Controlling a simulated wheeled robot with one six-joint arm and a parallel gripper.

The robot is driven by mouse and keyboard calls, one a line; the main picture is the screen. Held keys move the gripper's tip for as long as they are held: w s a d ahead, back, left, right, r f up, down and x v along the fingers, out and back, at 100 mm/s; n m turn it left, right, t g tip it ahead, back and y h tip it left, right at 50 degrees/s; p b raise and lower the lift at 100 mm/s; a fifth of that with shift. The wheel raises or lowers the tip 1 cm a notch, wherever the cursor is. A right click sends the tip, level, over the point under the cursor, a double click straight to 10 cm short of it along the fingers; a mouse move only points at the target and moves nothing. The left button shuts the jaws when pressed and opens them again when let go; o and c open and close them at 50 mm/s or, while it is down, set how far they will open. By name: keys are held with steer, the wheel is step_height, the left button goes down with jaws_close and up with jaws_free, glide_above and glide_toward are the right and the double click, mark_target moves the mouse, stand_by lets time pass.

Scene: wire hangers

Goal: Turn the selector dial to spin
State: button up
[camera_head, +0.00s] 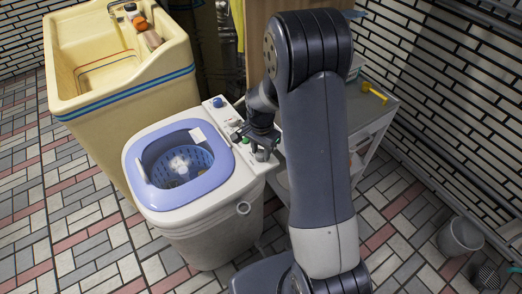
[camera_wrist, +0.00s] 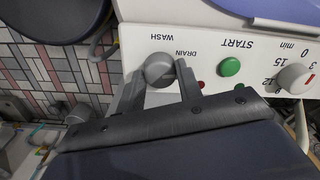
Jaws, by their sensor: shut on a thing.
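The selector dial (camera_wrist: 159,69) is a round grey knob on the washer's white control panel (camera_wrist: 206,43). In the wrist view the panel's lettering is upside down. WASH and DRAIN are printed beside the dial; I see no spin label, and the dial's pointer mark cannot be made out. My gripper (camera_wrist: 161,80) is shut on the dial, one finger on each side of it. In the head view my gripper (camera_head: 262,152) is over the near right end of the panel, and the dial is mostly hidden there.
A green START button (camera_wrist: 229,66), a small red light (camera_wrist: 201,85) and a white timer knob (camera_wrist: 295,77) are beside the dial. The washer's blue-rimmed tub (camera_head: 178,160) is open. A yellow sink (camera_head: 120,60) stands behind; a grey shelf (camera_head: 365,110) stands right.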

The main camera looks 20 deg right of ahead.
mark_target(261, 153)
steer(key=m, duration=0.4)
steer(key=shift+m, duration=1.8)
steer(key=o, duration=1)
step_height(261, 153, up, 11)
steer(key=shift+p, duration=0.35)
steer(key=shift+f, duration=0.15)
step_height(261, 153, down, 11)
steer(key=shift+b, duration=0.6)
